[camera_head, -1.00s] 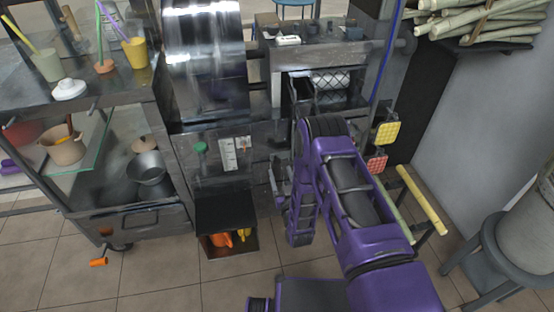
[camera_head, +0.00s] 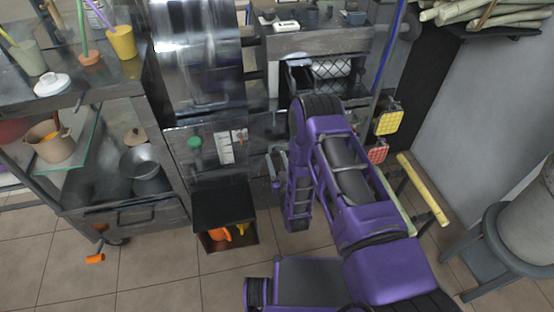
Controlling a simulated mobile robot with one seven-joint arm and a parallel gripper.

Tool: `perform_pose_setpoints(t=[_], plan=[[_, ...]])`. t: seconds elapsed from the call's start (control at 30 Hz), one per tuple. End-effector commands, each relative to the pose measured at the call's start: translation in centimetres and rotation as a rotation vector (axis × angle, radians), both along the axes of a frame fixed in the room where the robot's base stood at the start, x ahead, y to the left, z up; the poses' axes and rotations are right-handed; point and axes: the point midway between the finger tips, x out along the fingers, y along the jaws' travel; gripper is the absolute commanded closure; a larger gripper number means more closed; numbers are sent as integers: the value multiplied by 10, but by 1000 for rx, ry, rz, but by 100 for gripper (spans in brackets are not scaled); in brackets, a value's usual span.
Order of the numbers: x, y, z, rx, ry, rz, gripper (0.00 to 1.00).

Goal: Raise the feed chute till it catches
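I cannot clearly make out the feed chute; my purple arm covers the area below the opening. What seems to be my gripper (camera_head: 276,166) is a small grey shape at the press front, just left of my arm. Its fingers are too small and partly hidden to tell whether they are open, or whether they touch anything.
A cart (camera_head: 122,212) with cups and pots stands at the left. An open dark box (camera_head: 224,212) with orange and yellow things sits low on the press. A yellow bar (camera_head: 422,190) sticks out at the right, near a grey stool (camera_head: 500,250).

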Motion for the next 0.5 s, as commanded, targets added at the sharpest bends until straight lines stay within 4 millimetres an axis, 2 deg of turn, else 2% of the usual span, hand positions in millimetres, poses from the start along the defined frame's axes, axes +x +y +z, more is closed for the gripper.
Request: perform_pose_setpoints(t=[0.03, 0.23, 0.5], plan=[[0, 0, 0, 0, 0, 0, 62], [0, 0, 0, 0, 0, 0, 98], [0, 0, 0, 0, 0, 0, 100]])
